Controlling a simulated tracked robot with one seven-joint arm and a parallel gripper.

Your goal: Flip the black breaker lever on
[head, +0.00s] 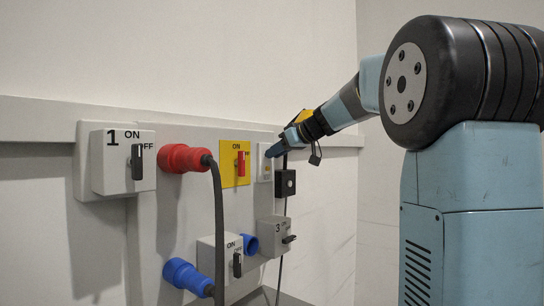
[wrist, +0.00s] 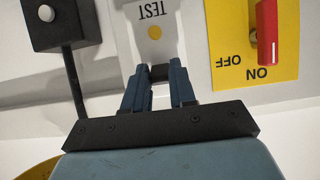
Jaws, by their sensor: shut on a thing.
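The breaker (head: 264,170) is a small pale unit on the wall panel, right of the yellow plate. In the wrist view its face (wrist: 169,45) appears upside down, with the word TEST and a yellow dot. The black breaker lever (wrist: 159,73) shows as a dark block between my fingers. My gripper (head: 274,151) reaches the upper part of the breaker from the right. In the wrist view my gripper (wrist: 158,82) has its two blue fingers on either side of the lever, shut on it. The fingers hide much of the lever, so its on or off position is unclear.
A red switch (head: 241,164) sits on a yellow plate close left. A black button box (head: 285,183) with a cable hangs close below right. Switch boxes 1 (head: 104,169) and 3 (head: 268,230), a red plug (head: 184,158) and a blue plug (head: 186,276) also occupy the wall.

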